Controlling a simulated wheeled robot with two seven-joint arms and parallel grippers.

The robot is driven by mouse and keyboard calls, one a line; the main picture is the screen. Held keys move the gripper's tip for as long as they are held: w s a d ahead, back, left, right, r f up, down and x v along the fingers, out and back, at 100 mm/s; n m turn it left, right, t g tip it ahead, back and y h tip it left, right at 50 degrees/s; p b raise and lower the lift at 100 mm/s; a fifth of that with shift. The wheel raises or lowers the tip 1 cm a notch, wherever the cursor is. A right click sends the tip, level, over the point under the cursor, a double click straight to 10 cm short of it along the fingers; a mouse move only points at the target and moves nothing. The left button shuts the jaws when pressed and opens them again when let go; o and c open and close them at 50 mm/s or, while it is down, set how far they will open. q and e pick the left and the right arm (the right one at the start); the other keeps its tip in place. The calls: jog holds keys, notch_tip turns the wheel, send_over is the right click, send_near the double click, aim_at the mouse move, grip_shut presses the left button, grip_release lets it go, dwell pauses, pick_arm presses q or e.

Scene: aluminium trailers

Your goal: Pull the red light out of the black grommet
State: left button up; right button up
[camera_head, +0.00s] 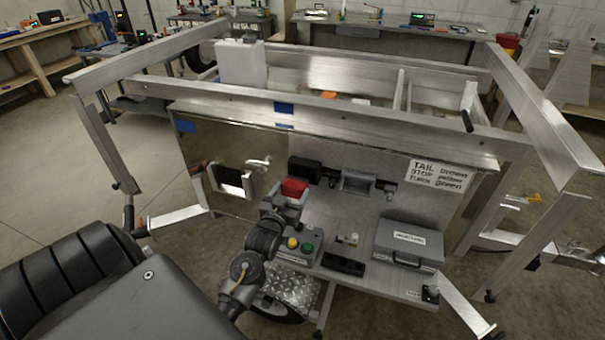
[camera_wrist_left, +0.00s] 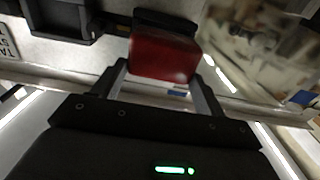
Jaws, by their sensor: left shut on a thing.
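The red light (camera_head: 294,187) is a red block in front of the trailer's upright panel. My left gripper (camera_head: 284,201) is shut on it. In the left wrist view the red light (camera_wrist_left: 163,58) sits between the two fingers of the left gripper (camera_wrist_left: 160,82). The black grommet (camera_head: 304,169) is on the panel just behind and above the light. In the wrist view the grommet (camera_wrist_left: 165,20) shows right beyond the light's far edge. I cannot tell whether the light's back is still inside it. My right gripper is not in view.
A grey shelf (camera_head: 400,258) below the panel carries a control box with green and yellow buttons (camera_head: 298,245), a black holder (camera_head: 344,265) and a grey case (camera_head: 408,245). A grey bracket (camera_head: 357,182) is right of the grommet.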

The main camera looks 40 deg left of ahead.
pick_arm(q)
jog(key=shift+p+v, duration=0.85)
jog(key=shift+v, duration=1.2)
